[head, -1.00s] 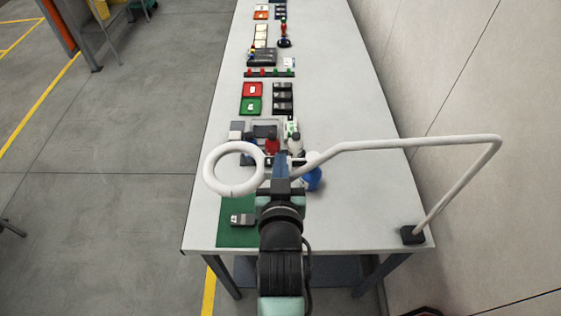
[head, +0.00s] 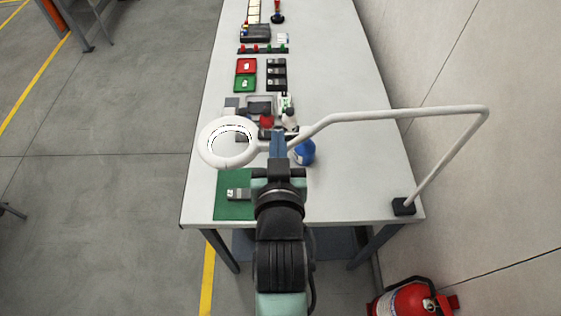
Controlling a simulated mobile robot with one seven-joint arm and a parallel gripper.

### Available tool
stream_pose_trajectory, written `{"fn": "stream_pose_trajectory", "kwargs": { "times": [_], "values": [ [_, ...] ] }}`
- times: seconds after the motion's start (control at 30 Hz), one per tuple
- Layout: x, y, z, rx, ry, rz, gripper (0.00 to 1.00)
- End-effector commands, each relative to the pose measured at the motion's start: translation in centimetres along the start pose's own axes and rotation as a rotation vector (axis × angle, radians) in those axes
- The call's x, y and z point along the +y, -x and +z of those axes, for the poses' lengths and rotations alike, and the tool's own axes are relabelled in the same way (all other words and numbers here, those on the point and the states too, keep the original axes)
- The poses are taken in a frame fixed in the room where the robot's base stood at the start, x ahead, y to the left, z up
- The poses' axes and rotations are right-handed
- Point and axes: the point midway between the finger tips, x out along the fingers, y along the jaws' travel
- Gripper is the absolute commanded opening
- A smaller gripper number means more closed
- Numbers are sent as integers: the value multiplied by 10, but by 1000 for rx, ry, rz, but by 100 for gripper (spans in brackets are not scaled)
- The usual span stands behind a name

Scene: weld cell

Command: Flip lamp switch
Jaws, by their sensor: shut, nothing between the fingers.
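The lamp is a white ring lamp (head: 213,158) on a bent white arm (head: 400,114), which rises from a black base (head: 403,206) at the bench's right edge. The ring hangs over the left part of the bench. A bright white band with thin dark edges shows along the ring's inside. My gripper (head: 278,142) points away from me, its blue fingers at the joint between ring and arm. It is shut with nothing held. It covers this joint, so I cannot make out the switch or tell whether the fingers touch it.
A green mat (head: 232,209) with a small grey device (head: 239,194) lies below the ring. A blue bottle (head: 305,153) stands right of my gripper. Several boxes and bottles crowd the bench beyond. A red fire extinguisher (head: 410,301) stands on the floor at lower right. A wall bounds the right.

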Motion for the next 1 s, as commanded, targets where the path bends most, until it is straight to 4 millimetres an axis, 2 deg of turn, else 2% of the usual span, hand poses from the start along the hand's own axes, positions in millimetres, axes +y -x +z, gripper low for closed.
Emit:
{"fn": "stream_pose_trajectory", "kwargs": {
  "times": [0.2,0.4,1.0],
  "values": [
    [1,34,3,0,0,0,0],
    [2,50,1,0,0,0,0],
    [2,52,0,1,0,0,0]
  ]
}}
